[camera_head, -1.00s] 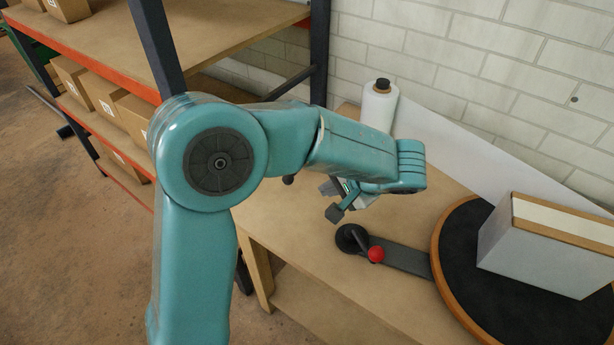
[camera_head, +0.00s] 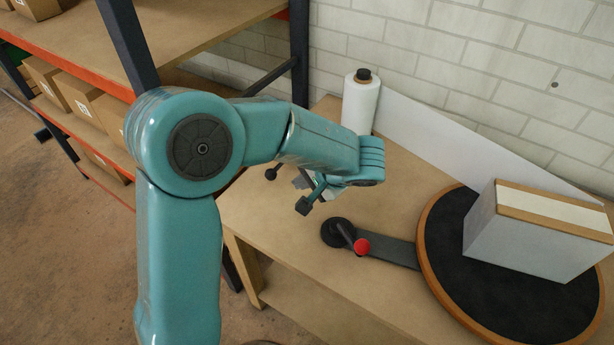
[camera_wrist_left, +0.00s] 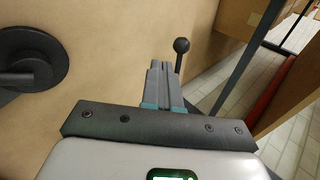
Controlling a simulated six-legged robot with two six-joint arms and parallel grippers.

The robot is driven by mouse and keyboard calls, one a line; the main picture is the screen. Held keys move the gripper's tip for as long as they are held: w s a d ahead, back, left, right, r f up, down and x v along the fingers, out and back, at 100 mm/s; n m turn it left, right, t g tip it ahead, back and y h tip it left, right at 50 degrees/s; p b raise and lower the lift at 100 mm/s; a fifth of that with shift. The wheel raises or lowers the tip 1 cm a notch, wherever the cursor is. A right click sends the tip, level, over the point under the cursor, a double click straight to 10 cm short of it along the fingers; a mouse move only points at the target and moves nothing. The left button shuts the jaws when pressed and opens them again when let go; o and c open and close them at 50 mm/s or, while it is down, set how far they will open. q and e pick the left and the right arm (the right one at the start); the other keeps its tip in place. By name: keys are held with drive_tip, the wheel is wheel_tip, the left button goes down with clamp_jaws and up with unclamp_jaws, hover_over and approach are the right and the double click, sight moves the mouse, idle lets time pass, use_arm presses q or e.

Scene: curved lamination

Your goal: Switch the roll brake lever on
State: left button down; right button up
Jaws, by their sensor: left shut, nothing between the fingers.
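A dark lever with a black ball knob (camera_head: 271,173) stands near the table's left edge. Its ball also shows in the left wrist view (camera_wrist_left: 181,45), beyond my fingers. A second lever with a red knob (camera_head: 362,246) sits on a round black base, seen partly in the left wrist view (camera_wrist_left: 25,62). I cannot tell by any label which is the roll brake lever. My left gripper (camera_head: 302,194) is shut and empty, above the table just right of the black-knobbed lever; contact is not visible. Its grey fingers (camera_wrist_left: 162,85) lie together. My right gripper is not in view.
A white film roll (camera_head: 361,103) stands at the back of the table (camera_head: 390,215). A turntable (camera_head: 450,225) carries a large wrapped box (camera_head: 540,235) at right. Shelves with cartons (camera_head: 80,95) stand at left. The table's front middle is clear.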

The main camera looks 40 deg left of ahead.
use_arm(q)
drive_tip(key=x, duration=0.4)
drive_tip(key=shift+f, duration=0.1)
drive_tip(key=a, duration=0.1)
drive_tip(key=a+f, duration=0.1)
drive_tip(key=a, duration=0.1)
drive_tip(key=shift+w+a, duration=0.15)
drive_tip(key=shift+a, duration=0.1)
drive_tip(key=shift+a+f, duration=0.15)
drive_tip(key=shift+a, duration=0.35)
